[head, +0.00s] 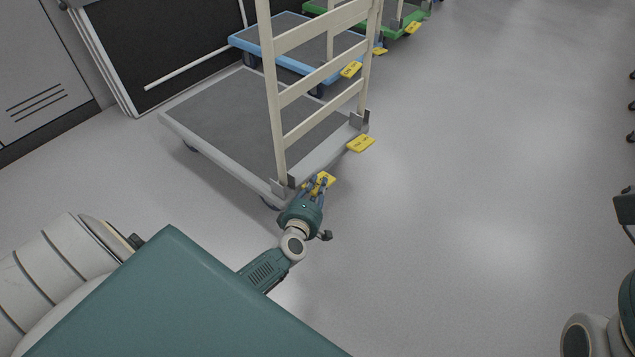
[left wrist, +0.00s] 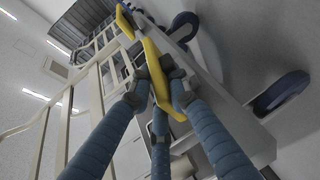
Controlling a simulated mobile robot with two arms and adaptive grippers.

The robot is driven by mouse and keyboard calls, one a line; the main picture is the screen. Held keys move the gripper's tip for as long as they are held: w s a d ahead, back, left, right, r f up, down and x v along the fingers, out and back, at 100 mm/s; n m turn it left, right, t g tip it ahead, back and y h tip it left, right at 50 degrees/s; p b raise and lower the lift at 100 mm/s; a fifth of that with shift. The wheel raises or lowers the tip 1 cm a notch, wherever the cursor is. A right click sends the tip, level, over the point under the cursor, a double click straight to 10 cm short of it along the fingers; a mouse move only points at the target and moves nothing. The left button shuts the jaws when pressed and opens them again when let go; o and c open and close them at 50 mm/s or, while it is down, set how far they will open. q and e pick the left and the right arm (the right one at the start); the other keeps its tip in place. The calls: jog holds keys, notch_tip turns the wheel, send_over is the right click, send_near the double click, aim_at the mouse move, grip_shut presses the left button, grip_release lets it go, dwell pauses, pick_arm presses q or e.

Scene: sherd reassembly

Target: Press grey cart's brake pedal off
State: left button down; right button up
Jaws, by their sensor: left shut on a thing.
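The grey cart (head: 232,110) has a grey deck and a cream rail frame at its right end. Two yellow pedals stick out from that end. The near pedal (head: 327,180) is at my left gripper (head: 318,184); the far pedal (head: 360,144) is clear of it. Their lettering is too small to read. In the left wrist view, my blue-grey fingers (left wrist: 158,92) are closed around the yellow pedal (left wrist: 157,70), partly hiding it. I cannot tell how far it is tilted. My right gripper's fingers are out of view.
A blue cart (head: 283,32) and a green cart (head: 401,25) stand behind, with yellow pedals of their own. A dark board (head: 165,40) is at the back left. The grey floor (head: 480,180) to the right is open. Cart wheels (left wrist: 282,90) show in the left wrist view.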

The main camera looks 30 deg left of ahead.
pick_arm(q)
jog(key=c, duration=1.6)
grip_release()
jog(key=shift+c, duration=0.2)
jog(key=shift+s+d, duration=0.1)
jog(key=shift+s+d, duration=0.15)
jog(key=shift+s, duration=0.2)
jog(key=v, duration=1.1)
